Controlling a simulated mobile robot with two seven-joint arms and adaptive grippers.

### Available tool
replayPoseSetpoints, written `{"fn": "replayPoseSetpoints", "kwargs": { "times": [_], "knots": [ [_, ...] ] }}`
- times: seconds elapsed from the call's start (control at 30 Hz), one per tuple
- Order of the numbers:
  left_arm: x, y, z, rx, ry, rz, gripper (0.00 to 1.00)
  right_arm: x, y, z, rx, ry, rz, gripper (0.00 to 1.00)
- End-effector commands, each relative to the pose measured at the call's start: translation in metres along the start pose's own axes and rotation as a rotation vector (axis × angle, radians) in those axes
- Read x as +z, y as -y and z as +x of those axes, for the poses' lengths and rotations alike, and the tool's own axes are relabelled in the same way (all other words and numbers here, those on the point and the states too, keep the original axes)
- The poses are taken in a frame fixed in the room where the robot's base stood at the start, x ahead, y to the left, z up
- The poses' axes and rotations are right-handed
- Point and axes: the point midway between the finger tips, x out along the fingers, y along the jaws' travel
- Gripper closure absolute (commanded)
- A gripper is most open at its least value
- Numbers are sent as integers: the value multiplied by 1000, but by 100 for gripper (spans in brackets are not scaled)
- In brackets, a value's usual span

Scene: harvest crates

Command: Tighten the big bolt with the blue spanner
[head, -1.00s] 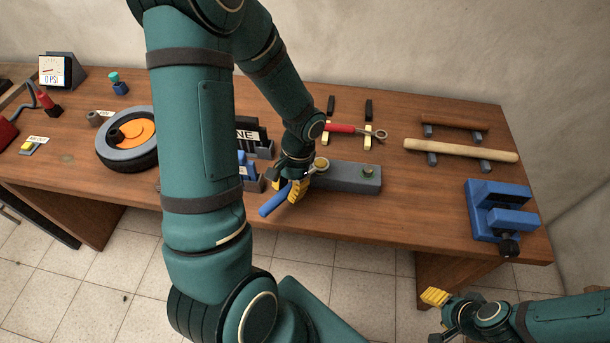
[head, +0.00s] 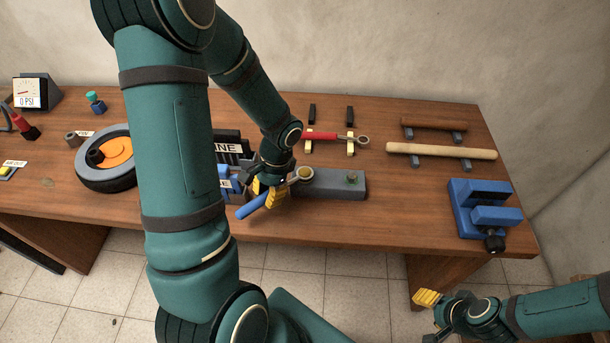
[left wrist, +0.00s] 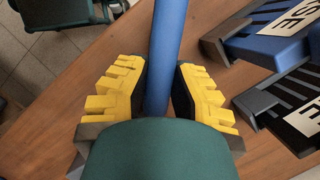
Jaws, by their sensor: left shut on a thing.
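The blue spanner (head: 252,207) is in my left gripper (head: 271,193), which is shut on its handle. In the left wrist view the blue handle (left wrist: 168,45) runs between the yellow finger pads. The spanner's metal ring end lies over the left part of a grey block (head: 330,185), and appears to be around the big bolt (head: 304,173), whose top shows brassy inside the ring. How deep it sits I cannot tell. A smaller greenish bolt (head: 352,179) stands at the block's right. My right gripper (head: 428,318) is open and empty, off the table's front edge.
A red spanner (head: 322,135) lies on rests behind the block. Labelled holders (head: 228,146) stand close left of my left gripper. A blue vise (head: 485,210) and wooden bars (head: 440,151) are at the right. A wheel (head: 105,160) is left. Table between block and vise is clear.

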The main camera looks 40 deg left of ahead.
Motion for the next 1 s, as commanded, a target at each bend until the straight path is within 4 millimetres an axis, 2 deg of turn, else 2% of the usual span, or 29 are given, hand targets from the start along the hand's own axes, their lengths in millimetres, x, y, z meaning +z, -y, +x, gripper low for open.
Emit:
{"fn": "replayPoseSetpoints", "kwargs": {
  "times": [1.0],
  "knots": [
    [-6,38,-2,-96,-2,289,100,0,0,0,0,0,0,45]
  ]
}}
